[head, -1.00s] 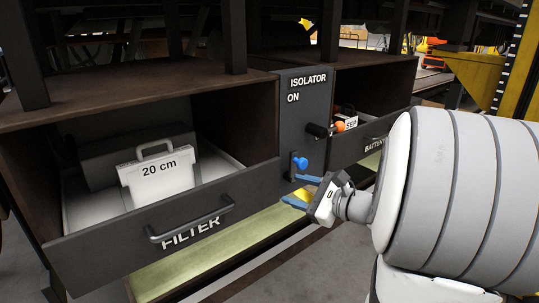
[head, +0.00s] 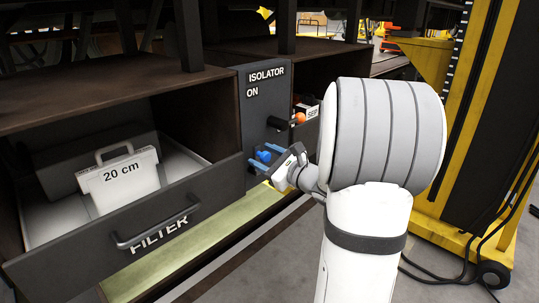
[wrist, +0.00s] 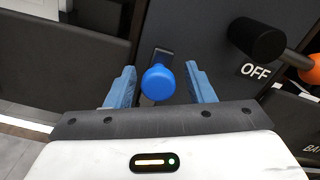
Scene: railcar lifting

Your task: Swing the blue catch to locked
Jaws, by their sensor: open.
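The blue catch (head: 263,156) is a round blue knob on the dark isolator panel (head: 262,110), below the black isolator handle (head: 278,123). In the wrist view the blue catch (wrist: 158,82) sits between the two blue fingers of my gripper (wrist: 160,88), with a visible gap on each side. A dark slotted plate (wrist: 162,56) shows behind the knob. In the head view my gripper (head: 262,163) is open at the catch and partly covers it. I cannot tell the catch's locked position from any marking.
The FILTER drawer (head: 110,240) stands open at left, holding a white box marked 20 cm (head: 121,178). The black handle with an orange knob (wrist: 310,68) is close at right, above the word OFF. A yellow post (head: 485,120) stands at far right.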

